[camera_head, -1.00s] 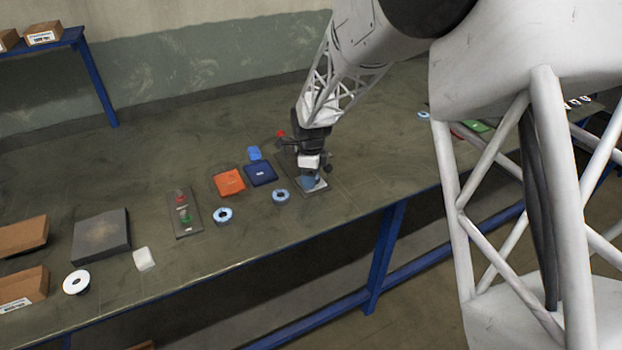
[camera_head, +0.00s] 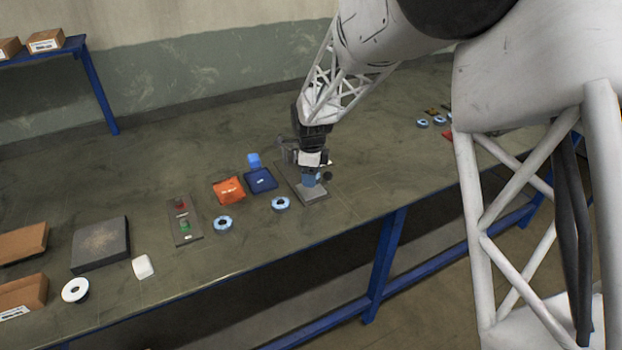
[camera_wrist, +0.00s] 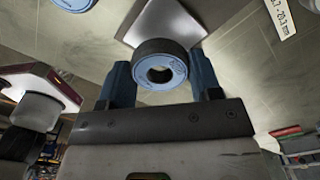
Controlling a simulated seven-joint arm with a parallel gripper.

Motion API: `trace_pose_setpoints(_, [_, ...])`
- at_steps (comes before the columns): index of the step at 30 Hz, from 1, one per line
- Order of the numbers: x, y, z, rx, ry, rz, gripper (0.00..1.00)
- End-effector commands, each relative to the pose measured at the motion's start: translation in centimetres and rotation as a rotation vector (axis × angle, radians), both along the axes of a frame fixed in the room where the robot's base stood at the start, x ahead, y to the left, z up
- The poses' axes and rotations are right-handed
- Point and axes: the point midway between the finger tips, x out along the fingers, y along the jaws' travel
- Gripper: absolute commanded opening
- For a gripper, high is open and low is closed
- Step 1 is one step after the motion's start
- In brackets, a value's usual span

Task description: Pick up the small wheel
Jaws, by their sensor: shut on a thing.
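The small wheel (camera_wrist: 160,68) is a dark-sided ring with a pale blue face and a round centre hole. In the wrist view it sits between the two blue fingers of my gripper (camera_wrist: 163,80), which are shut on it from both sides. In the head view my gripper (camera_head: 311,179) is low over a grey block on a flat base (camera_head: 314,193). The wheel cannot be made out there. In the wrist view the pale grey top of the block (camera_wrist: 165,22) shows behind the wheel.
A navy tray (camera_head: 261,180), an orange tray (camera_head: 229,190) and a plate with red and green parts (camera_head: 184,222) lie nearby. The table's front edge is close.

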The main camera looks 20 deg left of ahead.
Motion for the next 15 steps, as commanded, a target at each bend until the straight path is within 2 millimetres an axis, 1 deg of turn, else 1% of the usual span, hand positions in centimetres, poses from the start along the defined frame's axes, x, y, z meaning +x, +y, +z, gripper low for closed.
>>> trace_pose_setpoints(15, [-6.9, -4.2, 0.7, 0.000, 0.001, 0.000, 0.29])
